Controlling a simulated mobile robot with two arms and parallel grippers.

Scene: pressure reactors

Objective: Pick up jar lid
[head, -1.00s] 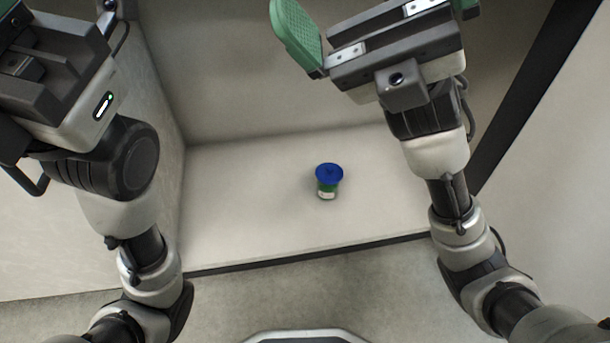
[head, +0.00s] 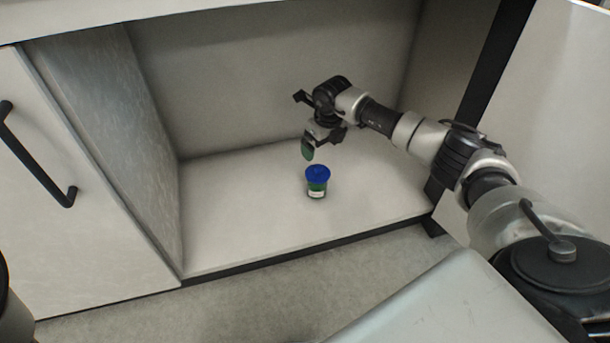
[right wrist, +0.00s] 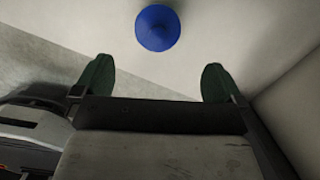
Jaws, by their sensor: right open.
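A small jar (head: 317,188) with a green body and a white label stands upright on the cabinet floor. Its blue jar lid (head: 318,173) sits on top. My right gripper (head: 308,152) is above and just behind the jar, apart from the lid, with one green finger showing clearly. In the right wrist view the two green fingers of the gripper (right wrist: 158,82) are wide apart with nothing between them. The blue lid (right wrist: 158,28) lies beyond the fingertips at the top, hiding the jar body. My left gripper is not in view.
The open cabinet floor (head: 250,225) is clear around the jar. A side wall (head: 125,140) closes it at left, beside a door with a black handle (head: 38,160). The cabinet's top edge (head: 200,8) runs above, and an open door panel (head: 560,110) stands at right.

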